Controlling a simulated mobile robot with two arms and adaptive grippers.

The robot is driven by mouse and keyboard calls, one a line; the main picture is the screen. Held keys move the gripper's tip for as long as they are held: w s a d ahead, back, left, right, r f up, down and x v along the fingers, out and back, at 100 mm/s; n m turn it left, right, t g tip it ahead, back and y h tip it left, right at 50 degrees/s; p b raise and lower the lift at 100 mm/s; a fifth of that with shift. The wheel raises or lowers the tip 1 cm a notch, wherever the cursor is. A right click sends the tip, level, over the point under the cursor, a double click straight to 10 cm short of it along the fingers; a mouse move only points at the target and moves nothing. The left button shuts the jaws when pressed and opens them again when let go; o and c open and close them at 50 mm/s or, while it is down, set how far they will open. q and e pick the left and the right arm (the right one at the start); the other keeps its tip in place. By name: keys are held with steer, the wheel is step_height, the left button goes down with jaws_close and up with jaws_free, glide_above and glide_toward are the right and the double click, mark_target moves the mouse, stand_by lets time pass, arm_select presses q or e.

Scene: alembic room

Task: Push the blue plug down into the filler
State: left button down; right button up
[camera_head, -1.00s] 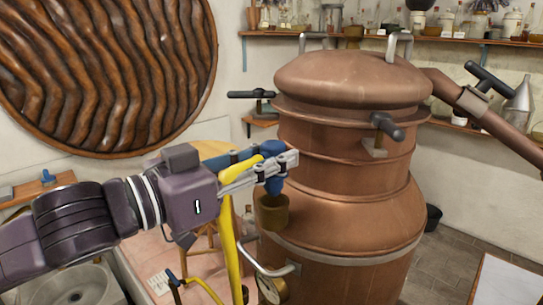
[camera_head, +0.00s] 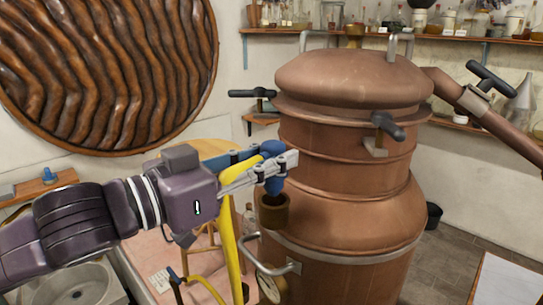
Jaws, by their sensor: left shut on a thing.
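The blue plug (camera_head: 275,184) is between the fingers of my left gripper (camera_head: 283,164), which is shut on it. The gripper comes in from the left, roughly level. The plug points down, its lower end just above the filler (camera_head: 273,213), a brown open cup on the left side of the copper still (camera_head: 345,170). The plug's lower tip is close to the filler's mouth; I cannot tell whether it touches the rim or has entered. My right gripper is not in view.
The still has black-handled clamps (camera_head: 385,127) and a pressure gauge (camera_head: 268,287) low on its left. A sink (camera_head: 85,287) is at lower left. A shelf of bottles (camera_head: 470,38) runs along the back wall.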

mark_target(265, 187)
arm_select(q)
steer(key=shift+f+b, duration=0.4)
steer(key=shift+f, duration=0.2)
stand_by(0.4)
steer(key=shift+f+b, duration=0.6)
steer(key=shift+f, duration=0.4)
stand_by(1.2)
steer(key=shift+f, duration=0.75)
stand_by(2.1)
steer(key=c, duration=1.5)
jaws_free()
